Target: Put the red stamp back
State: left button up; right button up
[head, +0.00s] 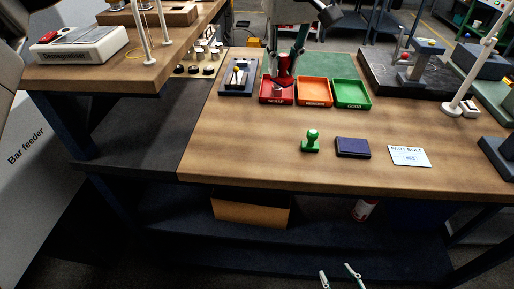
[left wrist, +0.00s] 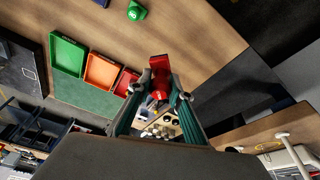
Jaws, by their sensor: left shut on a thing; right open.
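The red stamp (head: 286,65) is held between the fingers of my left gripper (head: 288,52), in front of the back of the red tray in the head view. In the left wrist view the red stamp (left wrist: 160,68) sits between the two fingertips of my left gripper (left wrist: 160,84). I cannot tell its exact height above the red SCRAP tray (head: 277,101). A green stamp (head: 311,142) stands upright on the table, left of a dark ink pad (head: 352,147). My right gripper (head: 340,278) is open and empty, low in front of the table.
An orange tray (head: 314,92) and a green GOOD tray (head: 351,93) stand right of the red tray. A grey holder (head: 226,88) with small items is left of it. A white card (head: 409,156) lies right of the ink pad. The table's front middle is clear.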

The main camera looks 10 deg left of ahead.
pick_arm(q)
jog(key=shift+a, duration=0.3)
notch_tip(320, 180, down, 15)
jog(key=shift+r+b, duration=0.1)
jog(key=shift+b, duration=0.5)
jog(key=shift+f, duration=2.45)
pick_arm(e)
jog(key=shift+s+a+f, duration=0.15)
jog(key=shift+a+f, duration=0.25)
jog(key=shift+f, duration=0.4)
pick_arm(q)
jog(key=shift+f, duration=0.1)
jog(key=o, duration=0.9)
jog(key=v, duration=1.2)
pick_arm(e)
jog(key=shift+r, duration=0.1)
pick_arm(q)
jog(key=shift+s, duration=0.1)
